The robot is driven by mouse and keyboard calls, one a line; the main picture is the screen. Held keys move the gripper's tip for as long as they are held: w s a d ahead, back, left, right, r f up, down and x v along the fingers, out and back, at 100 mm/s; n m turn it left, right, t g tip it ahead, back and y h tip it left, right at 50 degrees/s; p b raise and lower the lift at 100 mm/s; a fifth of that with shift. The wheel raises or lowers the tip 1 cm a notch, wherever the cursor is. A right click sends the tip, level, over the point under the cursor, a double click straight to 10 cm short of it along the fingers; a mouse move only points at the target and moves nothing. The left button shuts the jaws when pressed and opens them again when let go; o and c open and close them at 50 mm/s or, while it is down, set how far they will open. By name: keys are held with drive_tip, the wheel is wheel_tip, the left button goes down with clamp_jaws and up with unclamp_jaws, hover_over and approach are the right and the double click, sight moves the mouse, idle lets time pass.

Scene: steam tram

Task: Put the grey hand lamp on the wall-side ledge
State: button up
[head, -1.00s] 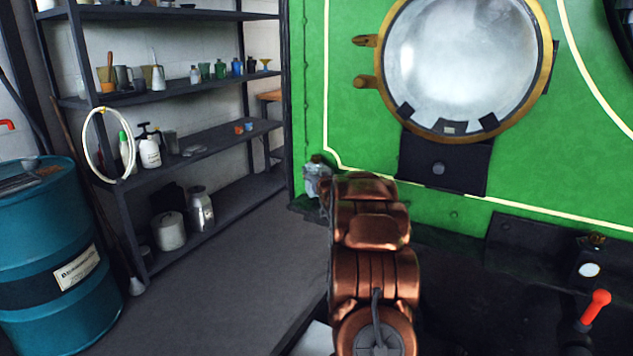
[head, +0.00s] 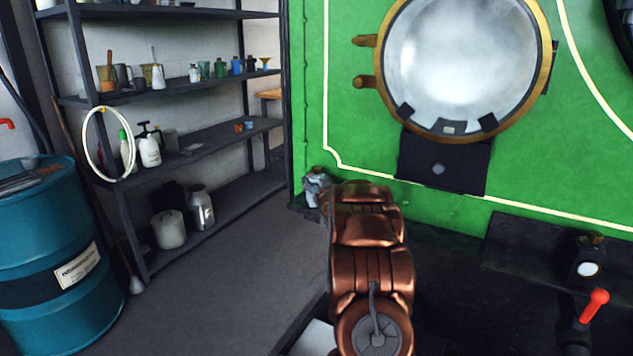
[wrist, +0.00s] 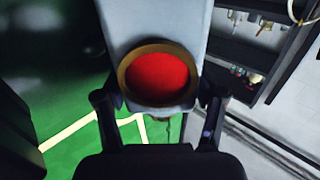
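The grey hand lamp shows in the wrist view as a pale grey box (wrist: 150,30) with a red lens in a brass ring. My gripper (wrist: 160,112) has one finger on each side of it and appears shut on it. In the head view the lamp (head: 315,187) is a small grey shape beyond my copper-coloured arm, at the left end of the green tram front. A narrow dark ledge (head: 302,208) runs along the foot of the green panel, just below the lamp. Whether the lamp touches it cannot be told. My arm hides the gripper in the head view.
The green panel carries a large brass-rimmed round glass (head: 462,55) and, lower right, a red-handled lever (head: 594,308). Dark shelves (head: 225,140) with bottles and cans stand left along the wall, beside a teal drum (head: 45,225). The grey floor between is clear.

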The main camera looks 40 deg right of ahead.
drive_tip(key=shift+o, duration=1.2)
drive_tip(key=shift+r, duration=0.2)
drive_tip(key=b+v, duration=0.1)
drive_tip(key=v, duration=1.1)
drive_tip(key=shift+a+f, duration=0.1)
